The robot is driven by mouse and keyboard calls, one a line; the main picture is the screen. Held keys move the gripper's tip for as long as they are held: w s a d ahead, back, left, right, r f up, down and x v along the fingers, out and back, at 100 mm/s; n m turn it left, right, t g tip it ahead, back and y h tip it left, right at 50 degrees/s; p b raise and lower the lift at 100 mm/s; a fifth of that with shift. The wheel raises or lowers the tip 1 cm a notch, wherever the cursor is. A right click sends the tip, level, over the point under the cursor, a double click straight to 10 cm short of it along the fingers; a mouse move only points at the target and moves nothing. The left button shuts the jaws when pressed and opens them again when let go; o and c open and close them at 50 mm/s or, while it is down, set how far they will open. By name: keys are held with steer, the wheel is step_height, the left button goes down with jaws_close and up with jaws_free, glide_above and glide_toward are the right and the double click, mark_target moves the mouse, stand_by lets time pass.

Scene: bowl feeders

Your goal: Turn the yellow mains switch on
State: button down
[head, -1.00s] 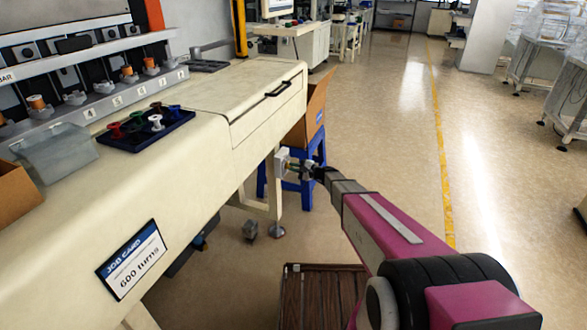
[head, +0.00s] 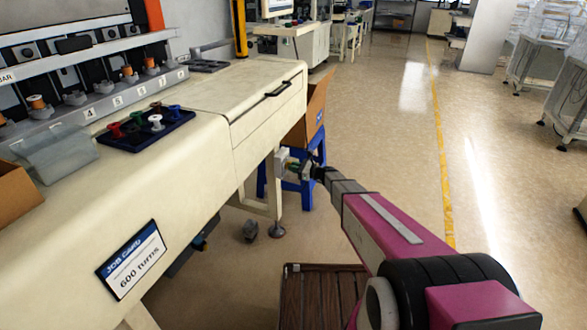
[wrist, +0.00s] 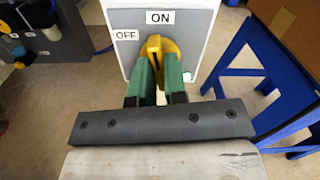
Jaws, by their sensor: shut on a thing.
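The yellow mains switch (wrist: 155,46) is on a light grey box with an ON label above it and an OFF label at its upper left. Its handle points nearly straight up, toward the ON label. My gripper (wrist: 160,77) has green fingers on both sides of the handle and is shut on it. The fingers hide the lower part of the switch.
A blue stool (head: 306,180) with a cardboard box (head: 312,112) stands just behind the switch box. The cream bench (head: 210,150) runs along the left. A brown slatted platform (head: 320,300) lies on the floor below my arm. Open floor lies to the right.

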steer(key=shift+m, duration=1.1)
steer(key=c, duration=1.2)
jaws_free()
steer(key=shift+o, duration=0.2)
steer(key=v, duration=1.1)
